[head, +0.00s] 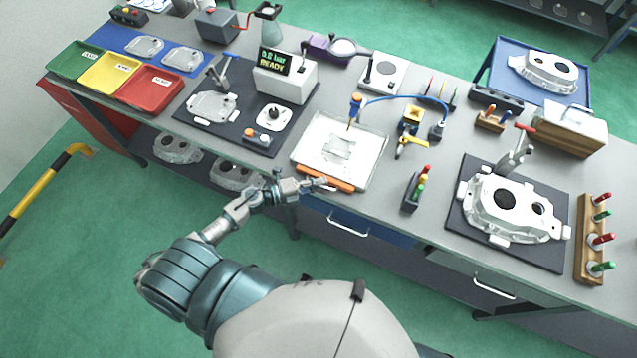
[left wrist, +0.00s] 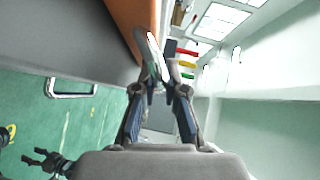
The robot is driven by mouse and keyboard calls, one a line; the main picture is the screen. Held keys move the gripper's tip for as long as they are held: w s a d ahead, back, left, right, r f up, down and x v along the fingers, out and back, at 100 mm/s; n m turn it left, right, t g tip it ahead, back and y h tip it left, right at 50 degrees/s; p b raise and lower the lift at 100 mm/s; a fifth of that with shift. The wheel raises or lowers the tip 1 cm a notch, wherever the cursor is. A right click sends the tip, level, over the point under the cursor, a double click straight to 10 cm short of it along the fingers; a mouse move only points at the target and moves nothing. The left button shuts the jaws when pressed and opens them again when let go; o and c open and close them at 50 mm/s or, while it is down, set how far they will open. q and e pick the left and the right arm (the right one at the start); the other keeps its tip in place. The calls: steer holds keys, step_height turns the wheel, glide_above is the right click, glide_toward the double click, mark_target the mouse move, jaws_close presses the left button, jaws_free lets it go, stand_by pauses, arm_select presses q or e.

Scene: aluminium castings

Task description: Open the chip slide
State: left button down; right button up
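The chip slide appears to be the pale, shallow tray (head: 357,133) at the bench's front edge in the head view, with an orange bar (head: 325,178) along its front. A faint rectangular plate outline shows on the tray. My left gripper (head: 319,183) is at the orange bar, just in front of it. A dark pronged shape, seemingly my right gripper (left wrist: 45,160), is small at lower left.
A dark mat (head: 190,113) with castings lies left, and a large casting (head: 484,205) lies right. A red-green marker holder (head: 416,190) is near the tray.

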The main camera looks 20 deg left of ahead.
arm_select(q)
steer(key=s+p, duration=0.1)
steer(key=s, duration=0.6)
steer(key=shift+f+p, duration=0.15)
steer(key=shift+p, duration=0.15)
steer(key=c, duration=1.2)
jaws_free()
steer(key=shift+w, duration=0.1)
steer(key=v, duration=1.2)
steer(key=shift+a, duration=0.1)
